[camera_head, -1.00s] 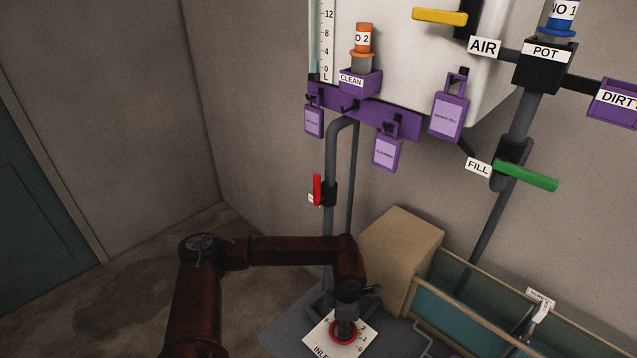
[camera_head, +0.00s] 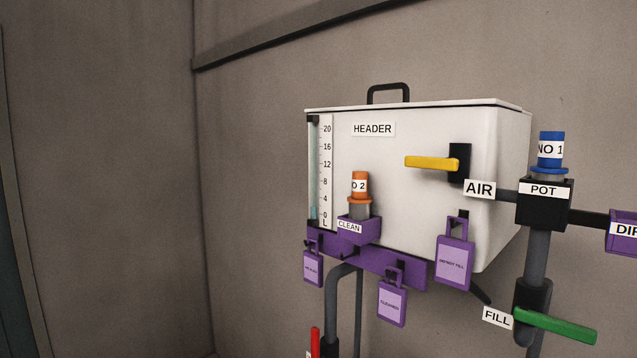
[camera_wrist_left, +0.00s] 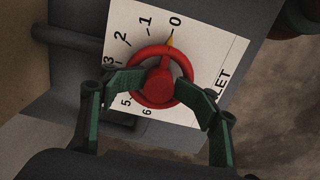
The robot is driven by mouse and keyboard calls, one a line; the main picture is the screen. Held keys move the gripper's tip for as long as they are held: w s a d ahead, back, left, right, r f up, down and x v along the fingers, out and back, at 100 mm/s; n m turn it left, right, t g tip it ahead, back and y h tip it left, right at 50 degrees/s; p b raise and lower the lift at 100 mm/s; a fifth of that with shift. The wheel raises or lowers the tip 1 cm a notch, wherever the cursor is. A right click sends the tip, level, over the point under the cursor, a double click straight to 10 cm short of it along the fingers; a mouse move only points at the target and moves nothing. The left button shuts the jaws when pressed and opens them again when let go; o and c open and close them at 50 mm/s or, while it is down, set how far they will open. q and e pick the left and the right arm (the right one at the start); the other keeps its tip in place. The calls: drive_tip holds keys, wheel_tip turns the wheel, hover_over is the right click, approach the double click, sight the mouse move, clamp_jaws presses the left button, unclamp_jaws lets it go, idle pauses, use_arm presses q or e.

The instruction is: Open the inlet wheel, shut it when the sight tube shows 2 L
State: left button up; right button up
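The red inlet wheel (camera_wrist_left: 160,75) sits on a white dial plate (camera_wrist_left: 208,50) in the left wrist view. Its yellow pointer (camera_wrist_left: 170,42) is at the 0 mark. My left gripper (camera_wrist_left: 163,88) has its green fingers against both sides of the wheel and is shut on it. In the head view, the sight tube (camera_head: 313,165) stands beside a scale (camera_head: 326,165) on the white header tank (camera_head: 400,143). Pale blue liquid (camera_head: 313,214) shows low in the tube, its top between 0 and 4, about 2 L. My right gripper is out of view.
A yellow AIR lever (camera_head: 430,162), a green FILL lever (camera_head: 555,325) and a red lever (camera_head: 315,342) are around the tank. Purple tags (camera_head: 455,262) hang below it. An orange-capped bottle (camera_head: 360,190) sits in the CLEAN holder (camera_head: 358,229).

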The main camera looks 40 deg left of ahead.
use_arm(q)
drive_tip(key=shift+a, duration=0.1)
wheel_tip(320, 180, up, 7)
drive_tip(key=p, duration=0.3)
drive_tip(key=shift+r, duration=0.1)
idle(0.3)
wheel_tip(320, 180, up, 12)
idle(0.6)
idle(0.7)
